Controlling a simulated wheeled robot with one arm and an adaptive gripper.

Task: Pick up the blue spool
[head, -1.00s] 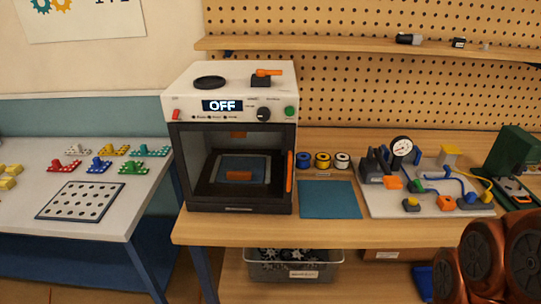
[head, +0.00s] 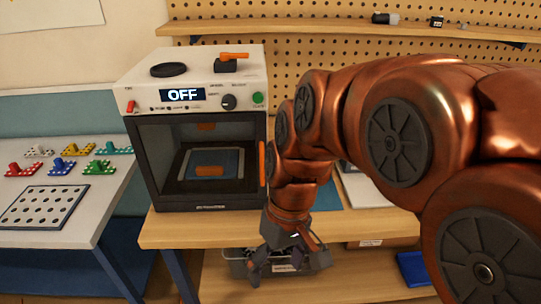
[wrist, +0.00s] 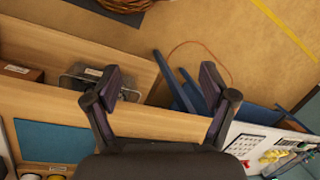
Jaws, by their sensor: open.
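The blue spool cannot be made out now. In the head view, my copper arm covers the area to the right of the printer where the spools stand. In the wrist view, two spool tops are cut off by the bottom left edge, a whitish one (wrist: 28,176) and a yellowish one (wrist: 56,176). My gripper (head: 277,264) hangs in front of the workbench's front edge, pointing down, apart from the spools. Its two fingers are spread and empty in the wrist view (wrist: 163,82).
The printer (head: 200,110) with an OFF display stands on the workbench (head: 180,232). A blue mat (wrist: 50,143) lies beside the spools. A grey bin (head: 236,268) is on the lower shelf. A white table (head: 90,215) with colored parts stands left.

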